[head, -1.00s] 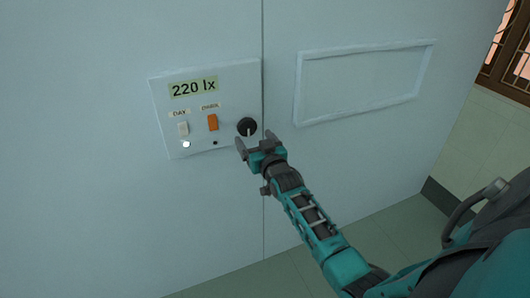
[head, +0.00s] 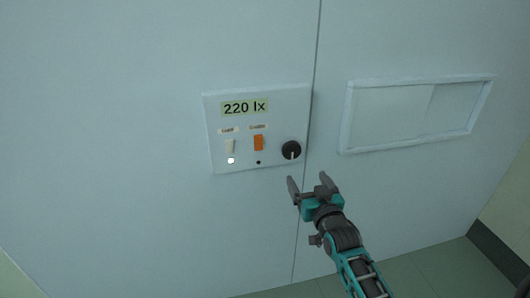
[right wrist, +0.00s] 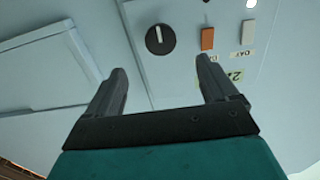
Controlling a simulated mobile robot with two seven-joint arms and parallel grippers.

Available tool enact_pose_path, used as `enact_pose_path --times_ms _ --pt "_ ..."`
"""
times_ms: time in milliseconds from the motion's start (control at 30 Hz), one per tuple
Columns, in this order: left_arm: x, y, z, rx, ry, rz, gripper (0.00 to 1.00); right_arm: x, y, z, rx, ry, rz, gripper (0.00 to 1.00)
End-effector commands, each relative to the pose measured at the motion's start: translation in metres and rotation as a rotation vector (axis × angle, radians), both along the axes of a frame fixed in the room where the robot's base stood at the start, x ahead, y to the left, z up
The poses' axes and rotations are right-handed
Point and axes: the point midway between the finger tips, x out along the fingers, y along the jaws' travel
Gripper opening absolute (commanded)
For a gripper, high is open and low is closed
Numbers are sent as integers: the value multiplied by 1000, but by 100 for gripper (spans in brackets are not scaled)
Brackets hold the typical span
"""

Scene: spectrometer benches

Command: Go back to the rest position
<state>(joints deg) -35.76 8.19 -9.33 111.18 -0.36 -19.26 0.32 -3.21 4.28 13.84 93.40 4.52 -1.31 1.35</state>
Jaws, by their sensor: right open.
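My right gripper (head: 311,187) is open and empty, just below the black knob (head: 291,149) of the wall control panel (head: 222,111). It does not touch the knob. In the right wrist view the two fingers of the gripper (right wrist: 160,85) are spread wide, with the black knob (right wrist: 160,39) beyond them. The panel reads 220 lx on its display (head: 245,107). It has a white switch (head: 230,146) and an orange switch (head: 258,143), with a lit white lamp (head: 231,160) under the white one. My left gripper is not in view.
A framed rectangular panel (head: 345,119) is on the wall to the right of the control panel. A vertical seam (head: 313,80) runs between them. The green floor (head: 425,268) shows at the bottom. The space in front of the wall is clear.

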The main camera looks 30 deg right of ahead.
Motion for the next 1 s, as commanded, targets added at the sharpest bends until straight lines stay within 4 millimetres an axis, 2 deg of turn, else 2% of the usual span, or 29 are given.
enact_pose_path --times_ms 167,267,367,500,600,700,833,1000 --pt "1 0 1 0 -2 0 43 -2 3 -3 -2 10 6 86" --pt "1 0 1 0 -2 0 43 -15 19 -20 -14 66 44 86" --pt "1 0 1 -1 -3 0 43 -44 53 -53 -33 179 122 86" --pt "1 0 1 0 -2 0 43 -104 111 -100 -45 362 252 86" --pt "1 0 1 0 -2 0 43 -147 146 -123 -44 471 333 86" --pt "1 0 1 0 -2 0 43 -181 172 -136 -37 549 390 86" --pt "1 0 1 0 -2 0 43 -205 188 -144 -31 602 429 86" --pt "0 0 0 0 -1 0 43 -209 192 -145 -30 613 437 86"
